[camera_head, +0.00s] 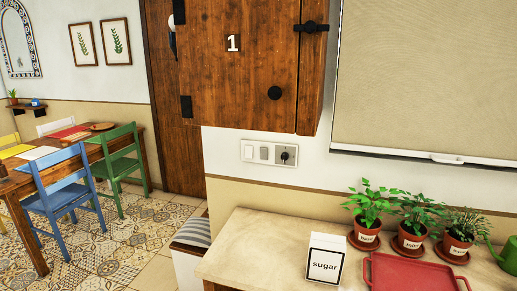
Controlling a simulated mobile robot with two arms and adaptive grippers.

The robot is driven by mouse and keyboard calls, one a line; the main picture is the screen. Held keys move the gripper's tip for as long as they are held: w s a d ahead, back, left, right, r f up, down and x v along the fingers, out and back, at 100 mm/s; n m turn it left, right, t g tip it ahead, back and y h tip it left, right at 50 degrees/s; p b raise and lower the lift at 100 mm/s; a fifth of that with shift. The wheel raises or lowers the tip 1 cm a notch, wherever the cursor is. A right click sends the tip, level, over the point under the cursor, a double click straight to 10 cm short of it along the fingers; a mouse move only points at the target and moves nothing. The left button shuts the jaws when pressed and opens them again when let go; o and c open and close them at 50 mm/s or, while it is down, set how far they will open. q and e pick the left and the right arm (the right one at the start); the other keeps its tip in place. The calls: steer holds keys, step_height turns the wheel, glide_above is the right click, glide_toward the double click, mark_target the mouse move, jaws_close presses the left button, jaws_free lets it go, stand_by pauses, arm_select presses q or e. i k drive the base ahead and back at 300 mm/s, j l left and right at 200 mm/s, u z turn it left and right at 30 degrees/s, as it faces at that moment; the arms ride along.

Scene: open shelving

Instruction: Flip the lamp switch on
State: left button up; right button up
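A white wall plate (268,165) is mounted on the wall under the wooden cabinet, above the counter. It holds a white rocker switch (248,152) at the left, a grey element (264,153) in the middle and a grey part with a dark round knob or plug (285,155) at the right. I cannot tell which way the rocker is set. No lamp can be made out for certain; a small white rounded thing (173,45) shows at the cabinet's left edge. Neither of my grippers is in view.
A wooden cabinet (235,85) marked 1 overhangs the plate. The counter (250,235) bears a sugar box (325,262), a red tray (412,275), several potted plants and a green watering can (508,256). A table and chairs stand at the left.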

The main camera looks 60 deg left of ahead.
mark_target(248, 149)
steer(key=u, duration=1.95)
steer(key=i+j+z, duration=0.35)
steer(key=i+l, duration=0.05)
steer(key=l, duration=0.05)
